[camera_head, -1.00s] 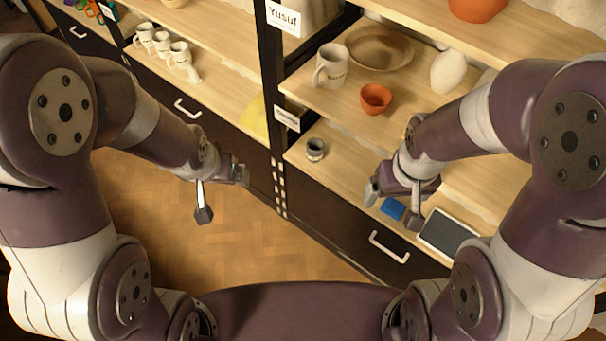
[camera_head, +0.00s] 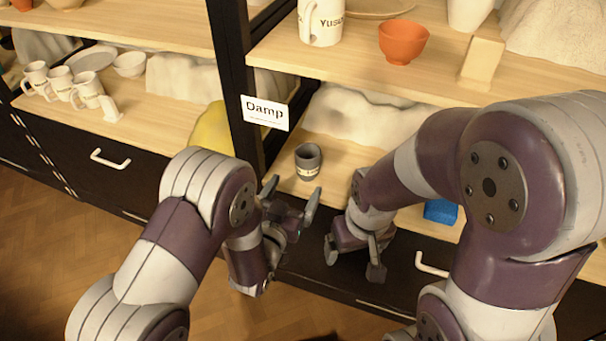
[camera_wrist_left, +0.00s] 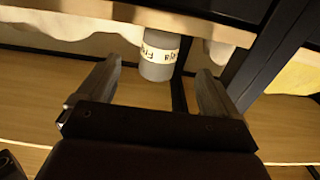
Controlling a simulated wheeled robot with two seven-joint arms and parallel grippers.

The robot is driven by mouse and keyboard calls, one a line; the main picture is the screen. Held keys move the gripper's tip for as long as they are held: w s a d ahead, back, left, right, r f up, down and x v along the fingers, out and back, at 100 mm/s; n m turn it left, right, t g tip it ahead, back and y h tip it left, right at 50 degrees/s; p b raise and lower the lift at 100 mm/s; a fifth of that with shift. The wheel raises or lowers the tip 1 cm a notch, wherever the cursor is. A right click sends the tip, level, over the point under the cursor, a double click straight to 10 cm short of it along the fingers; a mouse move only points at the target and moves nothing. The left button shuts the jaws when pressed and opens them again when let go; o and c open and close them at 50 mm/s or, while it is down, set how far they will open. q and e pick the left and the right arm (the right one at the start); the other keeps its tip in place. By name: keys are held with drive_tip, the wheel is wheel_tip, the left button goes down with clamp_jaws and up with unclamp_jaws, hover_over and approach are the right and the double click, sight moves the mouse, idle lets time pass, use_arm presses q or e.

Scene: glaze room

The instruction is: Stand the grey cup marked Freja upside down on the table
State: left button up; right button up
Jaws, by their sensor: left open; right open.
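The small grey cup (camera_head: 308,165) stands upright on the low wooden shelf board, its dark opening up and a pale name band on its side. In the left wrist view the cup (camera_wrist_left: 160,57) shows beyond and between my finger tips, with the band's lettering upside down and only partly readable. My left gripper (camera_head: 291,195) is open and empty, just in front of the cup and apart from it. My right gripper (camera_head: 353,260) is open and empty, lower and to the right, in front of the dark drawer front.
A black post with a "Damp" sign (camera_head: 265,112) stands left of the cup. A shelf above holds a white Yusuf mug (camera_head: 321,22) and an orange bowl (camera_head: 402,41). A blue block (camera_head: 440,211) lies right, partly behind my right arm. White mugs (camera_head: 88,88) stand far left.

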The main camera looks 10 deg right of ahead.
sight(303, 164)
use_arm(q)
drive_tip(key=b+x, duration=0.1)
drive_tip(key=x, duration=0.7)
drive_tip(key=shift+w+d+b, duration=0.15)
drive_tip(key=shift+b, duration=0.15)
drive_tip(key=c, duration=1.1)
drive_tip(key=shift+o, duration=0.2)
drive_tip(key=shift+r+p, duration=1)
drive_tip(key=shift+r, duration=0.35)
drive_tip(key=p+v, duration=0.1)
drive_tip(key=v, duration=1.3)
